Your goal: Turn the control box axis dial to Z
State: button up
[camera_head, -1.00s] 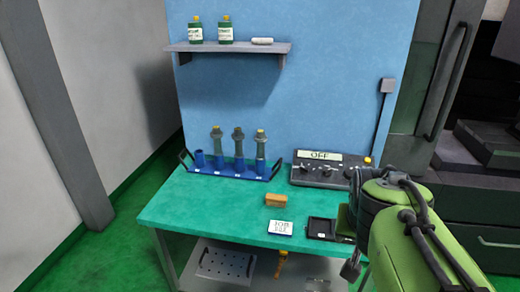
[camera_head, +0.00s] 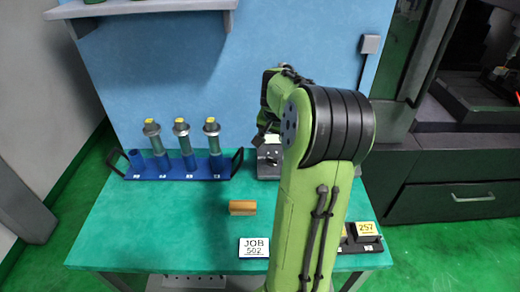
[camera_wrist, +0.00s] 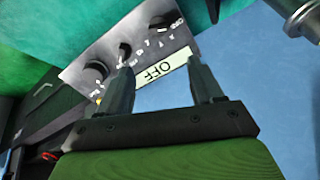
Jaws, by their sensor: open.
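The grey control box (camera_head: 268,158) stands at the back of the green table, mostly hidden behind my arm in the head view. The wrist view shows its panel (camera_wrist: 110,30) tilted, with an OFF display (camera_wrist: 160,72) and black dials, among them a large one (camera_wrist: 96,72), a middle one (camera_wrist: 125,51) and one near the far end (camera_wrist: 162,21). The small markings are too blurred to tell which is the axis dial or where it points. My gripper (camera_wrist: 158,72) is open and empty, its fingers in front of the display side of the panel. Contact cannot be told.
A blue rack (camera_head: 180,170) with several holders stands left of the box. A wooden block (camera_head: 242,208), a JOB 502 card (camera_head: 254,247) and a black tray (camera_head: 372,246) with a 257 block lie nearer the front. A shelf (camera_head: 140,8) hangs above. The table's left front is clear.

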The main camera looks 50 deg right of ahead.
aim_at(273, 158)
jog(key=b+x, duration=0.1)
jog(key=x, duration=1.4)
jog(key=shift+s+a+b, duration=0.1)
jog(key=shift+b, duration=0.3)
jog(key=shift+c, duration=0.5)
jog(key=c, duration=1)
